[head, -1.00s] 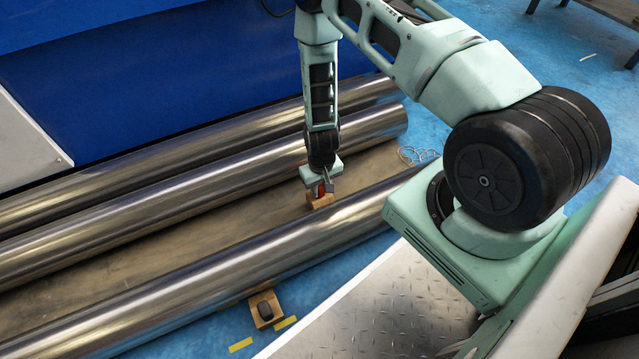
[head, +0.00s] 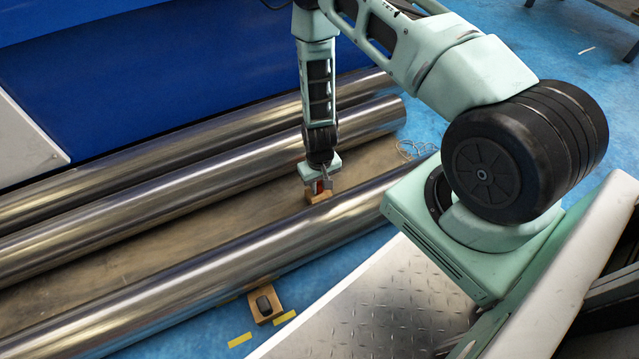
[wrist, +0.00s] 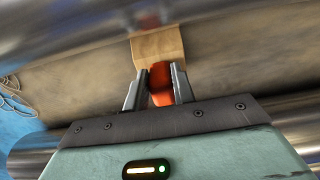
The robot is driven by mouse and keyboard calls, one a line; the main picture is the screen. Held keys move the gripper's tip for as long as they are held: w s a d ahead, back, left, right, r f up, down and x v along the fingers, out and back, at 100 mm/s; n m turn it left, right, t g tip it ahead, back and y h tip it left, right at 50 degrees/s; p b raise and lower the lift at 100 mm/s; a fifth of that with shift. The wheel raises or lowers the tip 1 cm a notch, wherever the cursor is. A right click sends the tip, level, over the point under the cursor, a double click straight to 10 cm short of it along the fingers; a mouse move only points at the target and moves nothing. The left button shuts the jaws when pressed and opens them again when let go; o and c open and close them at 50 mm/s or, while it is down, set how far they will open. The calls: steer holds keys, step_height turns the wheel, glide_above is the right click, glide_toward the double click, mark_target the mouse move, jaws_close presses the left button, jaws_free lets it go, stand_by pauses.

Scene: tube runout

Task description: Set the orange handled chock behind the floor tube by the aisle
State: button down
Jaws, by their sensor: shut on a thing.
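The orange handled chock (head: 318,197) is a wooden block with an orange handle. My gripper (head: 321,184) is shut on its handle, between the nearest tube and the two tubes behind it. In the wrist view the fingers of my gripper (wrist: 159,88) close on the orange handle (wrist: 161,82), and the wooden chock (wrist: 158,47) lies just beyond them, close to a shiny tube. I cannot tell whether the chock touches the tube or the floor strip. The floor tube by the aisle (head: 215,280) is the nearest long steel tube.
A second wooden chock with a dark handle (head: 264,304) sits on the near side of the floor tube, by yellow floor marks (head: 240,339). Two more steel tubes (head: 200,178) lie behind, before a blue machine (head: 150,80). A loose wire (head: 415,150) lies near the tube ends.

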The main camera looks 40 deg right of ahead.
steer(key=c, duration=1.1)
jaws_free()
steer(key=shift+r, duration=0.1)
step_height(320, 180, up, 17)
steer(key=p, duration=0.9)
steer(key=shift+r, duration=0.1)
